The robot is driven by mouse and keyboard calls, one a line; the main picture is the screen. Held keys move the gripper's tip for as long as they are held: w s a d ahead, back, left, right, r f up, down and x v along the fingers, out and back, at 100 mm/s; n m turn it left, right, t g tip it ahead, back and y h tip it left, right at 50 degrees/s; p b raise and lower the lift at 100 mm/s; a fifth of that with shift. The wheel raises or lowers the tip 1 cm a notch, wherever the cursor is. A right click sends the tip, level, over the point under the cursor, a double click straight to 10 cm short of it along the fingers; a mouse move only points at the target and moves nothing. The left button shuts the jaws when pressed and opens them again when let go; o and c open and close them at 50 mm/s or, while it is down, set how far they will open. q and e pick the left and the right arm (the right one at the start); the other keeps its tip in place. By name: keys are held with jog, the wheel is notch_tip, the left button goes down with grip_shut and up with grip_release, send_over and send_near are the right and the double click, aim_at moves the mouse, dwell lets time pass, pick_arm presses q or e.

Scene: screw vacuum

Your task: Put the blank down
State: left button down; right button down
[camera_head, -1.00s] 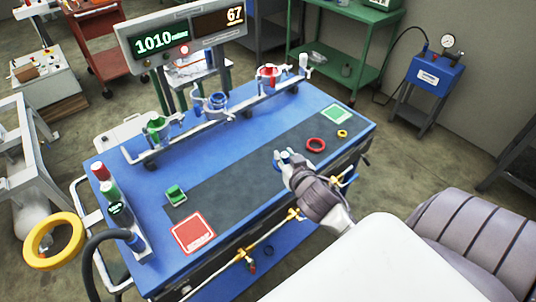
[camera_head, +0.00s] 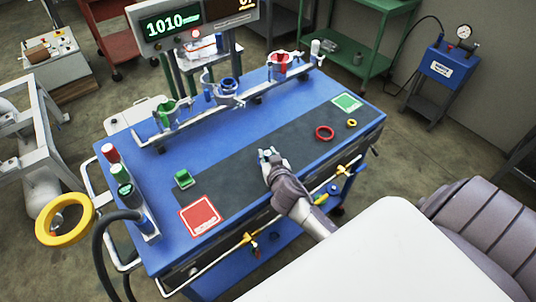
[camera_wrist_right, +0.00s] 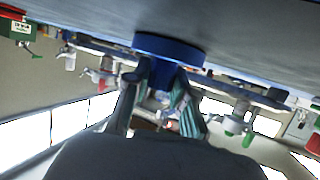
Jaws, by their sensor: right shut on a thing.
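My right gripper (camera_head: 268,156) is low over the dark mat (camera_head: 245,160) on the blue bench, left of the red ring. In the right wrist view its two fingers (camera_wrist_right: 160,95) are shut on a blue blank with a wide round flange (camera_wrist_right: 170,46). The flange is against or very close to the grey surface at the top of that view; I cannot tell if it touches. In the head view the blank is mostly hidden by the fingers. My left gripper is not in view.
A red ring (camera_head: 324,133), a small yellow ring (camera_head: 351,123) and a green pad (camera_head: 347,102) are at the mat's right. A rail with coloured clamps (camera_head: 222,95) stands behind.

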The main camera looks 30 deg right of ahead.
jog(key=shift+f, duration=0.2)
jog(key=c, duration=1)
grip_release()
jog(key=shift+o, duration=0.2)
jog(key=shift+r, duration=0.1)
jog(key=shift+r, duration=0.15)
jog(key=shift+s+a, duration=0.1)
jog(key=shift+s, duration=0.25)
jog(key=b+v, duration=0.1)
jog(key=v, duration=1)
jog(key=shift+r, duration=0.2)
